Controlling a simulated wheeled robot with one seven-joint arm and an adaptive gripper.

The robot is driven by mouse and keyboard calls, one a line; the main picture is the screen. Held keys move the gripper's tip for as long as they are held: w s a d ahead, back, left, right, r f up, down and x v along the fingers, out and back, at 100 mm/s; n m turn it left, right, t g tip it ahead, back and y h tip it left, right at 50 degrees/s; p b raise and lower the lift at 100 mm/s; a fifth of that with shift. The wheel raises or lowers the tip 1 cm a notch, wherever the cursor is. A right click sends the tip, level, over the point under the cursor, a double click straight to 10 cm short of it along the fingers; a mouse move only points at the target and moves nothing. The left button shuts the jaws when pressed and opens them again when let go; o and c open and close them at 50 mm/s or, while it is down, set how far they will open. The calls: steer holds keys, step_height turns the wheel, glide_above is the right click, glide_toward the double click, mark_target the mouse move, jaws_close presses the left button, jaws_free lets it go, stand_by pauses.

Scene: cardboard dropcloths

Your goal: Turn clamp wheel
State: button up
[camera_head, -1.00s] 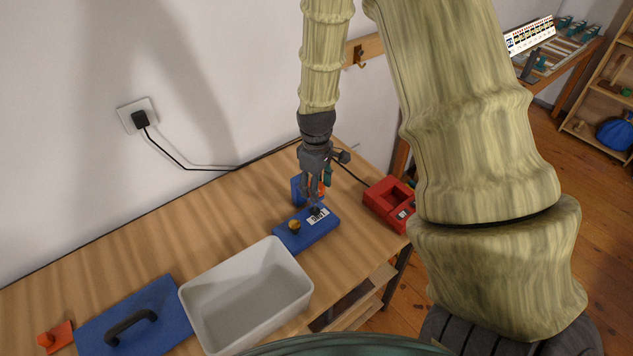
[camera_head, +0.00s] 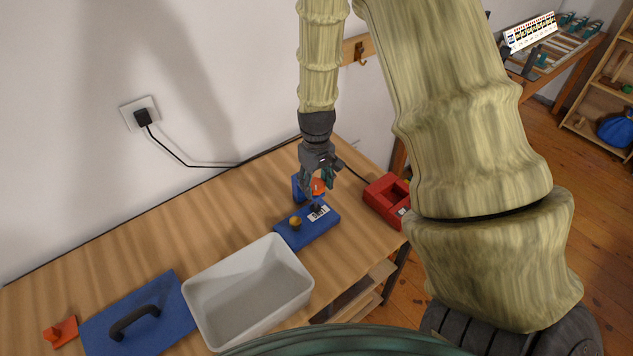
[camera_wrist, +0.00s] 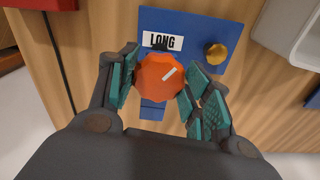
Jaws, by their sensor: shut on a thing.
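The clamp wheel (camera_wrist: 158,78) is an orange, many-sided knob with a white mark that slants up to the right in the wrist view. It also shows as a small orange patch in the head view (camera_head: 318,187). My gripper (camera_wrist: 157,80) has its teal-padded fingers on both sides of the wheel and is shut on it. It also shows in the head view (camera_head: 319,184). The wheel sits by a blue base (camera_head: 307,228) with a white label reading "LONG" (camera_wrist: 162,41) and a brass knob (camera_wrist: 215,54). My fingers hide part of the clamp.
A white bin (camera_head: 200,310) stands left of the blue base. A red box-like holder (camera_head: 385,203) is to the right. A blue board with a black handle (camera_head: 135,320) and an orange piece (camera_head: 60,333) lie at the far left. A wall socket (camera_head: 140,114) is behind.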

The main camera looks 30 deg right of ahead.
mark_target(316, 184)
steer(key=shift+w, duration=0.15)
steer(key=o, duration=1)
steer(key=shift+o, duration=0.2)
steer(key=shift+r, duration=0.1)
step_height(316, 184, up, 12)
stand_by(0.4)
